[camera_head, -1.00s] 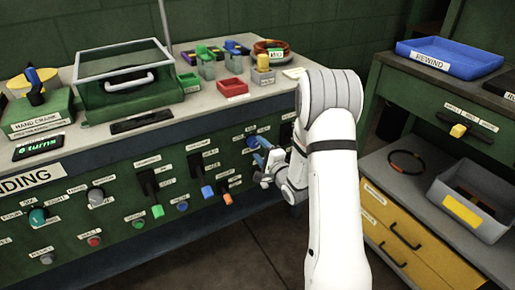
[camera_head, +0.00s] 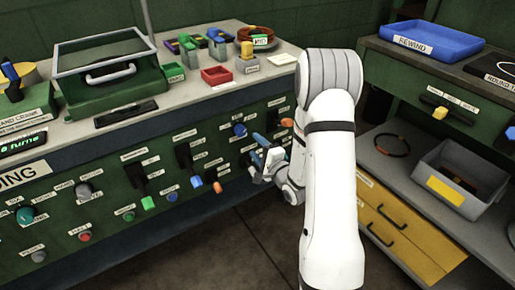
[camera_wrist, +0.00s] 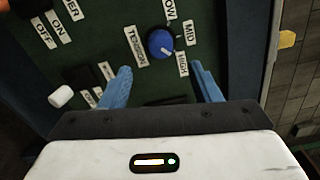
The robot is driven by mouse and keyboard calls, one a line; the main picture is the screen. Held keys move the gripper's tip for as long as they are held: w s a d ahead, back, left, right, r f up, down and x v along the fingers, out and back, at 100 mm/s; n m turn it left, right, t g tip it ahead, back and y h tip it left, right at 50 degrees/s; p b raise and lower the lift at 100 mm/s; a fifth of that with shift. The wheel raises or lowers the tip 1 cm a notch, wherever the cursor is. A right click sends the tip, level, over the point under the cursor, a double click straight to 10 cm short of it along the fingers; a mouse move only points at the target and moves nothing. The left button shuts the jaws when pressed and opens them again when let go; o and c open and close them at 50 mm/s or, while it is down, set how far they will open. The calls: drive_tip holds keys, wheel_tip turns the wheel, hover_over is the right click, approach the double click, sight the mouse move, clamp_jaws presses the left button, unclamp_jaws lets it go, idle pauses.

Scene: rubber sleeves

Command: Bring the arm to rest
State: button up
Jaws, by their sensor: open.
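My white arm reaches forward to the green control panel (camera_head: 150,185) on the bench front. My gripper (camera_head: 265,147) is near the panel's right part. In the wrist view my gripper (camera_wrist: 162,78) has its two blue fingers spread apart with nothing between them. A blue knob (camera_wrist: 160,43) with a TENSION label shows beyond the fingertips, between them in the picture. It also shows in the head view (camera_head: 240,130). I cannot tell the exact gap between fingers and knob.
Several levers, buttons and knobs cover the panel. The bench top (camera_head: 190,95) bears a green lidded box (camera_head: 105,82), a red bin (camera_head: 216,76) and small containers. At right stands a cabinet with a blue REWIND tray (camera_head: 432,40), a grey bin (camera_head: 460,182) and yellow drawers (camera_head: 400,225). Dark floor lies between.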

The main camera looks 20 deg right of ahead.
drive_tip(key=s+d+r+n+g+h+p, duration=0.1)
drive_tip(key=s+r+n+g+h+p, duration=0.25)
drive_tip(key=r+p, duration=0.45)
drive_tip(key=s+r+n+g+h+p, duration=0.3)
drive_tip(key=r+n+g+p, duration=0.15)
drive_tip(key=r, duration=0.75)
drive_tip(key=s+a+r+n+g+p, duration=0.2)
drive_tip(key=s+r, duration=0.5)
drive_tip(key=s, duration=0.4)
drive_tip(key=s+a+r+n+g+p, duration=0.2)
drive_tip(key=s+r+n+g+p, duration=0.2)
drive_tip(key=s, duration=0.8)
wheel_tip(320, 180, up, 4)
drive_tip(key=n+y+p, duration=0.1)
drive_tip(key=n+p, duration=0.1)
drive_tip(key=p, duration=0.1)
drive_tip(key=shift+n+g+p, duration=0.3)
drive_tip(key=shift+p, duration=0.05)
drive_tip(key=shift+s+a, duration=0.1)
drive_tip(key=shift+a, duration=0.05)
